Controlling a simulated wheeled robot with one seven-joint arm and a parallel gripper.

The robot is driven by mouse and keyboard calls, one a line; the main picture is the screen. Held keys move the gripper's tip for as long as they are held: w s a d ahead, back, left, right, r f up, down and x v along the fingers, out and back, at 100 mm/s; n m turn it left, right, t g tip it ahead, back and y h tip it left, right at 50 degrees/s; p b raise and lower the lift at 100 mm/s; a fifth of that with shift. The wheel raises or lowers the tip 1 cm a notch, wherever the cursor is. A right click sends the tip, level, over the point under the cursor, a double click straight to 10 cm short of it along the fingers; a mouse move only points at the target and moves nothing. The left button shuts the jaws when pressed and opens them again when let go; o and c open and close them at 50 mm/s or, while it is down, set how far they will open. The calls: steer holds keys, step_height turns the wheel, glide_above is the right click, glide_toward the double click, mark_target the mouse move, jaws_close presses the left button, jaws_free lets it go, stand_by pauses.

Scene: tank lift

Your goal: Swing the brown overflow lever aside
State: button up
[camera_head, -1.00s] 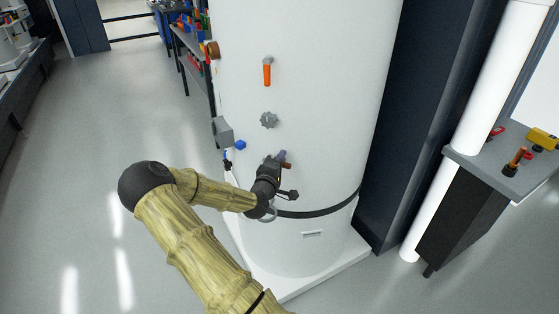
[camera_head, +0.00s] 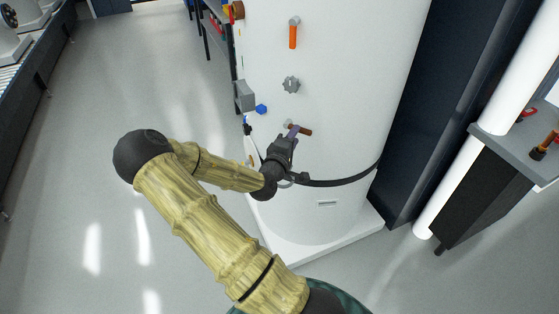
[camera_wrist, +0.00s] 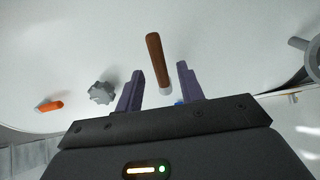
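The brown overflow lever (camera_head: 305,131) sticks out from the lower front of the white tank (camera_head: 340,100), below the grey knob. In the wrist view the lever (camera_wrist: 156,60) is a brown rod with a pale base, pointing up in the picture. My gripper (camera_head: 293,131) is at the lever, its purple fingers partly covering it in the head view. In the wrist view my gripper (camera_wrist: 157,82) is open, with one finger on each side of the lever's lower part. Gaps show between the lever and both fingers, so it is not clamped.
Above the lever are a grey star knob (camera_head: 291,85) and an orange-handled lever (camera_head: 293,35). A grey box (camera_head: 243,96) and blue knob (camera_head: 262,109) are on the tank's left side. A black band (camera_head: 335,182) rings it lower down. A side table (camera_head: 520,145) stands at right.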

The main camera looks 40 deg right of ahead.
steer(key=v, duration=1.1)
steer(key=shift+b, duration=0.3)
steer(key=s+a+f+m+g+y, duration=0.1)
steer(key=a+f+m+g+y, duration=0.4)
steer(key=f+y, duration=0.35)
steer(key=s+a+r+y, duration=0.1)
steer(key=a+y, duration=0.4)
steer(key=a, duration=0.5)
steer(key=s+a+r+g+y, duration=0.1)
steer(key=s+a+r+y, duration=0.1)
steer(key=s+a+r, duration=0.55)
step_height(320, 180, up, 13)
steer(key=d+p, duration=0.1)
steer(key=p, duration=1.1)
steer(key=shift+w+r, duration=0.25)
steer(key=shift+w, duration=0.25)
